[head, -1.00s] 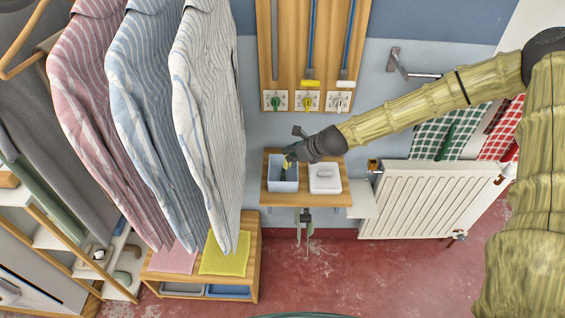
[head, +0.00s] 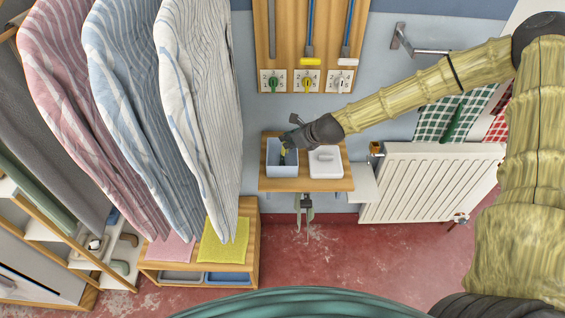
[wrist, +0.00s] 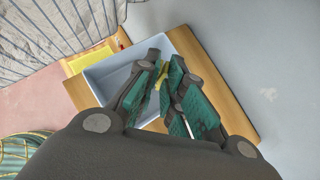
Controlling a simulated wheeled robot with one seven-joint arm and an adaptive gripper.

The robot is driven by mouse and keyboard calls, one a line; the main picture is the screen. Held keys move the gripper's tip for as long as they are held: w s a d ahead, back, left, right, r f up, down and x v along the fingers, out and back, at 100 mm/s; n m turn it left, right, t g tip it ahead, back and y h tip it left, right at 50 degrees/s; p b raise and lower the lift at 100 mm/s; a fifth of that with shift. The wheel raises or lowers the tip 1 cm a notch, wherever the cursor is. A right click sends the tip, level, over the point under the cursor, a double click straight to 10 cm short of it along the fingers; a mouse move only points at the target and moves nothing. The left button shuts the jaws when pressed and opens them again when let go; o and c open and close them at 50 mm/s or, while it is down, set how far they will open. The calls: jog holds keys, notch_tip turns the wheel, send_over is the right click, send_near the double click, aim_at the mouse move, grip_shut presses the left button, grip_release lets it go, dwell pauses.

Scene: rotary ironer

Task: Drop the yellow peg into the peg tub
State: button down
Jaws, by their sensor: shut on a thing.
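The peg tub is a light-blue open box (head: 282,172) on a small wooden wall shelf. It also shows in the wrist view, with its pale rim (wrist: 102,70) behind and left of my fingers. My gripper (head: 286,156) points down over the tub's opening. In the wrist view its green-padded fingers (wrist: 166,88) are closed on the yellow peg (wrist: 162,72), a small yellow piece mostly hidden between the pads. I cannot tell how far the fingertips reach below the rim. The fingers hide part of the tub's inside.
A white lidded box (head: 325,168) stands right of the tub on the shelf (head: 312,186). Striped shirts (head: 205,110) hang close on the left. A white radiator (head: 430,183) is at right. A board with coloured knobs (head: 307,82) is above.

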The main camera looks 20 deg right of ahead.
jog(key=shift+w+f, duration=0.1)
jog(key=shift+f, duration=0.25)
jog(key=c, duration=1.5)
grip_release()
jog(key=shift+a, duration=0.1)
jog(key=shift+o, duration=0.2)
jog(key=shift+r, duration=0.1)
jog(key=v, duration=1.2)
